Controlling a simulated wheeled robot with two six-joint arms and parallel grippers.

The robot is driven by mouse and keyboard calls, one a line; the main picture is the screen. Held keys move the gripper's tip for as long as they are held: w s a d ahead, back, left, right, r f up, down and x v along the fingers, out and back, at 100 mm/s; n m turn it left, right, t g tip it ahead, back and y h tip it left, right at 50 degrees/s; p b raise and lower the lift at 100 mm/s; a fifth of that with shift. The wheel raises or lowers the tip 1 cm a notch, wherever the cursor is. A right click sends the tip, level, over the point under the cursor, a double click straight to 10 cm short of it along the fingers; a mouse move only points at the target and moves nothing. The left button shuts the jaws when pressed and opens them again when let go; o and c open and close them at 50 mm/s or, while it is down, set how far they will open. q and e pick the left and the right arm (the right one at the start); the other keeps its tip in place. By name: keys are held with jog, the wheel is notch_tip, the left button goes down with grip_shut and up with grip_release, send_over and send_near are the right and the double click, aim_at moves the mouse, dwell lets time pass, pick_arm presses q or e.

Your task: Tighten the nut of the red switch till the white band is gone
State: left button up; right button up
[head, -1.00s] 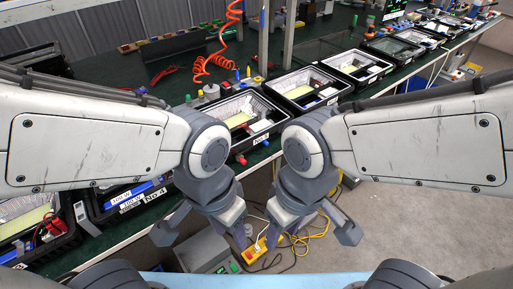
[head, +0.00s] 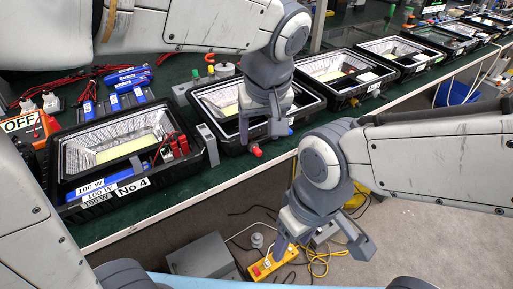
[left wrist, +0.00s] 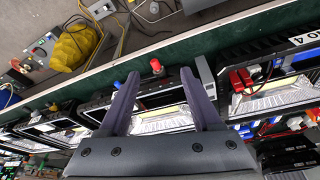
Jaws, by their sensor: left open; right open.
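The red switch (head: 256,150) sticks out from the front wall of a black floodlight housing (head: 222,137) at the bench edge. In the left wrist view the red switch (left wrist: 156,66) shows near the space between my fingertips, with a dark part beneath it. The nut and white band are too small to make out. My left gripper (head: 263,133) is open, over the front of this housing and close to the switch. It also shows open in the left wrist view (left wrist: 160,73). My right gripper (head: 321,243) is open and empty, low in front of the bench.
A blue switch (left wrist: 116,84) sits beside the red one. The No 4 housing (head: 70,186) stands to the left, with a grey block (head: 207,143) between the housings. More housings stand to the right along the green bench. A yellow box (head: 268,264) and cables lie on the floor.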

aim_at(255, 145)
pick_arm(q)
jog(key=w+f+n+b, duration=0.1)
jog(key=w+f+b, duration=0.1)
jog(key=f, duration=0.2)
jog(key=w+a+f+n+b, duration=0.1)
jog(key=w+f+b, duration=0.1)
jog(key=w+f, duration=0.1)
jog(key=w+f+n+t+b, duration=0.1)
jog(key=w+f+b, duration=0.1)
jog(key=w+f, duration=0.1)
jog(key=shift+w+a+f+n+y, duration=0.15)
jog(key=shift+a+f+n+y, duration=0.05)
jog(key=shift+f, duration=0.2)
jog(key=shift+w+a+f+n+y, duration=0.1)
jog(key=shift+a+f+n+y, duration=0.1)
jog(key=shift+f, duration=0.2)
pick_arm(e)
notch_tip(255, 145, down, 8)
pick_arm(q)
grip_shut()
